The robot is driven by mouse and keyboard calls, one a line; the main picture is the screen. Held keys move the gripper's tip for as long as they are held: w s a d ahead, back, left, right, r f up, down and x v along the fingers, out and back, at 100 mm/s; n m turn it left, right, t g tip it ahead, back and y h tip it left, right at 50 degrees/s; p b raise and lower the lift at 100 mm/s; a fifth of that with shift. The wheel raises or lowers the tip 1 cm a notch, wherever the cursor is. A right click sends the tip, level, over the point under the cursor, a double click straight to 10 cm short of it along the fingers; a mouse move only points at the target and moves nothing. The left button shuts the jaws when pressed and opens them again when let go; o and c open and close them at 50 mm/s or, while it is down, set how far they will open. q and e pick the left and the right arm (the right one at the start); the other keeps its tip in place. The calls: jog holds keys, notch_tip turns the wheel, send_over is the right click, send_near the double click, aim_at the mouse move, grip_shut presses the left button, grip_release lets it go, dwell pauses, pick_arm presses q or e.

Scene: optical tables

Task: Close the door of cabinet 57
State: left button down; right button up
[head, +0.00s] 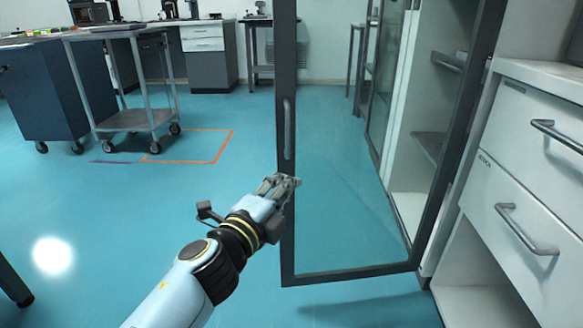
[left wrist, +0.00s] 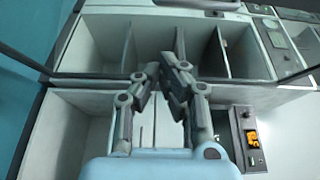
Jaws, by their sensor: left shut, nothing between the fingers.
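A glass door (head: 282,235) with a dark frame stands open in the head view, hinged at the right. Its upright grey handle (head: 288,128) is on the free edge. The white cabinet (head: 405,115) behind it shows its interior and shelves; I cannot read a number on it. My left gripper (head: 289,181) is shut and empty, in front of the door's free edge below the handle. I cannot tell whether it touches the frame. In the left wrist view the shut fingers (left wrist: 165,72) show against an open compartmented unit. My right gripper is not in view.
A white drawer unit (head: 525,175) with metal handles stands close at the right. A grey cart (head: 133,118) and a dark blue cabinet (head: 45,90) stand at the left. The turquoise floor (head: 90,220) is clear around the door's left side.

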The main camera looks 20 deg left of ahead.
pick_arm(q)
jog(key=w+a+b, duration=0.1)
jog(key=w, duration=0.7)
jog(key=shift+w+a+f, duration=0.15)
jog(key=shift+w+a, duration=0.1)
jog(key=shift+a, duration=0.15)
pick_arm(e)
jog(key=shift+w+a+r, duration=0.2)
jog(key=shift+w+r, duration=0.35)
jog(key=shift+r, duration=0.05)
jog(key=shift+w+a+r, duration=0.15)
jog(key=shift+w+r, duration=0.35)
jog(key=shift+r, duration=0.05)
